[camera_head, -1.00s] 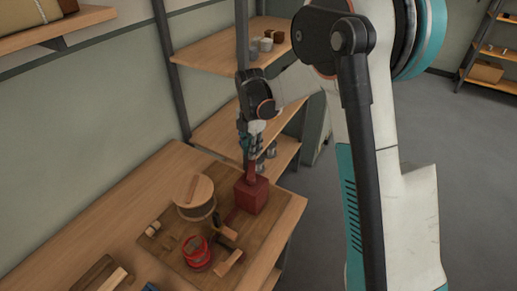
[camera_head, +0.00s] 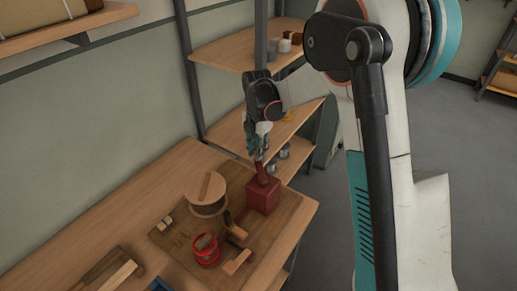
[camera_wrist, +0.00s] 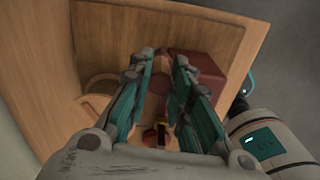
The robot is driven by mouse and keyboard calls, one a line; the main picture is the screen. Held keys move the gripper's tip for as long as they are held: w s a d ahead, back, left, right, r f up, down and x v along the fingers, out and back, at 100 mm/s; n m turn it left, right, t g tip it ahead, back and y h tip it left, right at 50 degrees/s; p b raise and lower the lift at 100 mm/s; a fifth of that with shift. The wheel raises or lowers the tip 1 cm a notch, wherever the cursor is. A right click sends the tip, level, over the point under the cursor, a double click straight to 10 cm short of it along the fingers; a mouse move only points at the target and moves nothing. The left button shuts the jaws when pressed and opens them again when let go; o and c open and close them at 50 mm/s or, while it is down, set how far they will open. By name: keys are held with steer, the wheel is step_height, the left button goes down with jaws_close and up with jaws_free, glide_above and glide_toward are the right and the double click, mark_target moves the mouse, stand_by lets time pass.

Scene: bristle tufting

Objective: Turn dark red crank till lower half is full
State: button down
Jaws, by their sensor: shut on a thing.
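The dark red crank box (camera_head: 263,196) stands on a brown board on the workbench, and its crank arm (camera_head: 261,170) rises from the top. My gripper (camera_head: 257,154) is shut on the upper end of the crank, above the box. In the wrist view my gripper's teal fingers (camera_wrist: 157,100) flank the crank, and the dark red box (camera_wrist: 198,75) lies just beyond the right finger. A red ring-shaped holder (camera_head: 207,252) with brownish stuff inside sits at the front of the board. How full its lower half is cannot be made out.
A round wooden-lidded tub (camera_head: 207,190) stands left of the crank box. Small wooden blocks (camera_head: 237,262) and a dark-handled tool lie near the holder. A shelf rack (camera_head: 240,125) with metal cups stands close behind.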

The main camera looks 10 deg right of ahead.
steer(key=shift+a, duration=0.15)
steer(key=c, duration=1.4)
jaws_free()
steer(key=shift+a, duration=0.1)
steer(key=shift+c, duration=0.2)
steer(key=shift+r, duration=0.15)
steer(key=shift+r, duration=0.3)
step_height(320, 180, up, 11)
